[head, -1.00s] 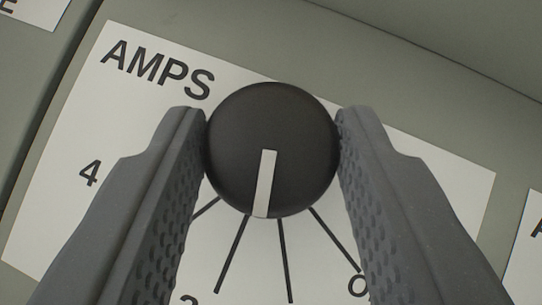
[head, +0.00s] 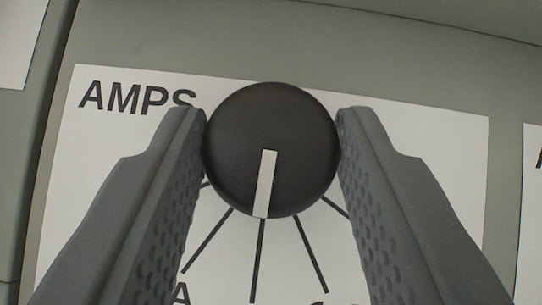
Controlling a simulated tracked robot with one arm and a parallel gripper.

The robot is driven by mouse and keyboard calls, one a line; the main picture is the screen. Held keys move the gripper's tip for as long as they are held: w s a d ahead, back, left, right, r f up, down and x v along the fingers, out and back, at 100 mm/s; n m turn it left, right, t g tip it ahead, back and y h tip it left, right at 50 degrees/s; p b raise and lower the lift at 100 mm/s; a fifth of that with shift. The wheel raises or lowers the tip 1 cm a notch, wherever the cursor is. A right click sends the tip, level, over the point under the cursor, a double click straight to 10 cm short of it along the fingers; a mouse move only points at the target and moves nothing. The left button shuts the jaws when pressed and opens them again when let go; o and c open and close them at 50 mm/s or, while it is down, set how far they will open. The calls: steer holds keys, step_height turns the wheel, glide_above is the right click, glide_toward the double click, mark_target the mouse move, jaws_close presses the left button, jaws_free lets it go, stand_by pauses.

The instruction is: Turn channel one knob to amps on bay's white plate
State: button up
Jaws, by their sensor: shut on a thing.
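A round black knob (head: 270,130) with a pale pointer bar (head: 265,184) sits on a white plate (head: 110,150) printed AMPS at its upper left. My gripper (head: 271,145) is shut on the knob, one ridged grey finger pressed against each side. The pointer points down in the picture, slightly left. It lines up closely with a dark line (head: 257,262) on the plate. Other dark lines fan out on both sides. Most of the marks at the line ends are hidden by the fingers or cut off by the bottom edge.
The plate is on a grey-green panel (head: 300,40). Parts of other white plates show at the upper left (head: 15,45) and at the right edge (head: 532,200). A dark seam runs down the panel on the left.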

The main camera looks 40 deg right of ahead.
steer(key=shift+r, duration=0.1)
steer(key=o, duration=1)
steer(key=shift+c, duration=0.2)
steer(key=v, duration=1.3)
steer(key=shift+s+a+p, duration=0.2)
steer(key=shift+a+p, duration=0.05)
steer(key=shift+p, duration=0.1)
steer(key=shift+r, duration=0.1)
